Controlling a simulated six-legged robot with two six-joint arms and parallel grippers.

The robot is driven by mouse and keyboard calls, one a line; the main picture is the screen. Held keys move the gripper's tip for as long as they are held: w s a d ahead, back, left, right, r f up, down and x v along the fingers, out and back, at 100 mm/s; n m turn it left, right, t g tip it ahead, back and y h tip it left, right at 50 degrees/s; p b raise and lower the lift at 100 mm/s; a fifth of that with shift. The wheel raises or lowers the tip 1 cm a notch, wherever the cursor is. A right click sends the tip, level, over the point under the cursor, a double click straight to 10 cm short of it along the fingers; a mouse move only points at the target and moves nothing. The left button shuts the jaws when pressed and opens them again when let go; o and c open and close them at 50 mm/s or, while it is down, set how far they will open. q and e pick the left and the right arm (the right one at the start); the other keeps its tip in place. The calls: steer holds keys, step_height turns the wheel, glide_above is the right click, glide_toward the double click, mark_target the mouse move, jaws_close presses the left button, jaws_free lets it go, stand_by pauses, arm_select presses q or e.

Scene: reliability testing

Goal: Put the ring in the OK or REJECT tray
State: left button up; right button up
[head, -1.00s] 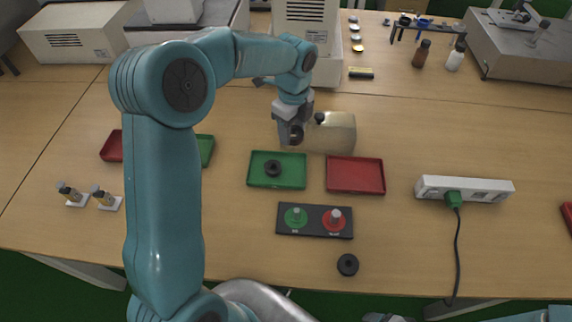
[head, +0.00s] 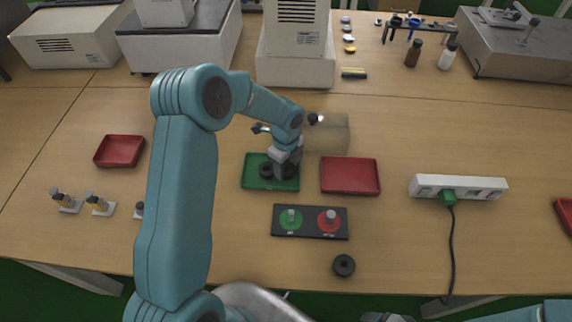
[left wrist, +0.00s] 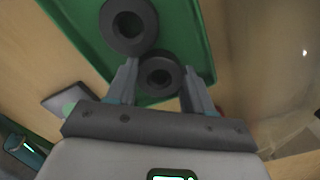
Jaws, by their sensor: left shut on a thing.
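My left gripper (head: 287,167) is over the right part of the green tray (head: 250,183). It is shut on a dark ring (head: 290,174), and the left wrist view shows this held ring (left wrist: 160,62) between the two fingers. Another dark ring (head: 266,170) lies in the green tray, to the left of the held one; it also shows in the left wrist view (left wrist: 110,25). I cannot tell whether the held ring touches the tray floor. The red tray (head: 350,176) to the right is empty. My right gripper is not in view.
A black panel with a green and a red button (head: 310,232) lies in front of the trays. A loose dark ring (head: 344,265) lies near the front edge. A metallic box (head: 332,137) stands behind the trays. A white power strip (head: 470,187) is at the right.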

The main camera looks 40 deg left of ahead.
arm_select(q)
steer(key=shift+f, duration=0.1)
steer(key=o, duration=1)
step_height(320, 180, up, 12)
steer(key=shift+r, duration=0.2)
